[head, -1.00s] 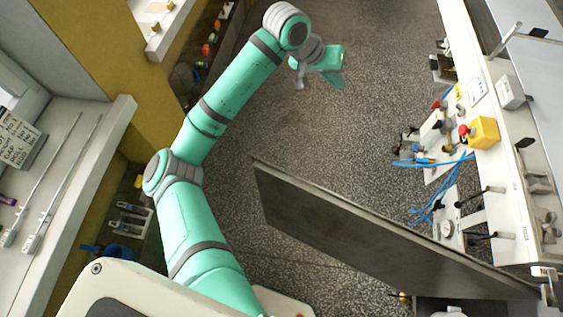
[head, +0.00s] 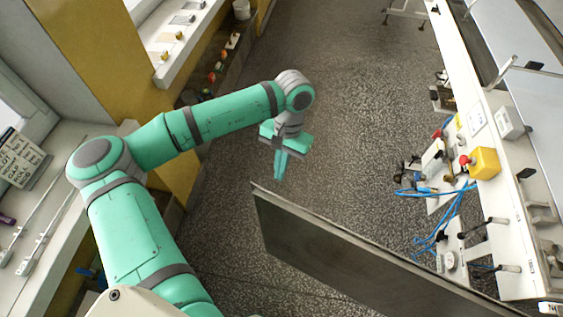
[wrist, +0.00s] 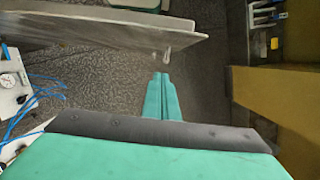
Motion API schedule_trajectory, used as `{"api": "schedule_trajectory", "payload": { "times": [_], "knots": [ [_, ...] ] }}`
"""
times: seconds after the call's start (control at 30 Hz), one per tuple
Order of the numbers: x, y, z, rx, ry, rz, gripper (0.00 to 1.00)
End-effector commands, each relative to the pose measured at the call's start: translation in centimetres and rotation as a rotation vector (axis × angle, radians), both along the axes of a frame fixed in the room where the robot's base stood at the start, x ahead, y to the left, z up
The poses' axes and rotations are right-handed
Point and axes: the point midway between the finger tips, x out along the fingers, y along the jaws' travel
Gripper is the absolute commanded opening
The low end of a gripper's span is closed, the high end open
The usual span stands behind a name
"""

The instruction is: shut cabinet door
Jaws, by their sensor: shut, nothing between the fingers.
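The cabinet door (head: 345,252) is a dark grey flat panel that stands swung open, reaching from the lower right out over the floor. In the wrist view the door (wrist: 90,27) crosses the top, with a bright worn patch near its free end. My gripper (head: 279,177) is shut and empty. It hangs pointing down just beyond the door's free edge, apart from it in the head view. In the wrist view my shut fingers (wrist: 162,75) lie just below the door's free end; I cannot tell whether they touch. The door's hinge side is outside the head view.
A white machine panel (head: 490,160) with a yellow box (head: 484,162), knobs and blue hoses (head: 440,225) runs along the right. A white shelf (head: 60,220) with metal rods and a yellow wall (head: 85,50) are on the left. The speckled floor (head: 350,110) between is clear.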

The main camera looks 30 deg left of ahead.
Motion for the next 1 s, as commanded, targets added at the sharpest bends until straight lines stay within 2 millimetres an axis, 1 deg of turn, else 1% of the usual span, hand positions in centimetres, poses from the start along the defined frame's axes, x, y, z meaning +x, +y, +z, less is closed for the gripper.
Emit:
{"api": "schedule_trajectory", "payload": {
  "times": [0.03,0.23,0.4,0.53,0.7,1.0],
  "knots": [
    [-0.3,0.0,-1.0,0.001,0.002,0.001,0.00],
    [-1.1,0.1,-4.5,0.000,0.000,0.001,0.00],
    [-3.5,0.2,-4.4,0.002,-0.003,0.000,0.00],
    [-4.6,0.2,-4.4,0.001,-0.002,0.001,0.00],
    [-5.1,0.2,-4.4,0.000,-0.002,0.000,0.00],
    [-5.1,0.2,-4.4,0.000,-0.002,0.001,0.00]
  ]
}}
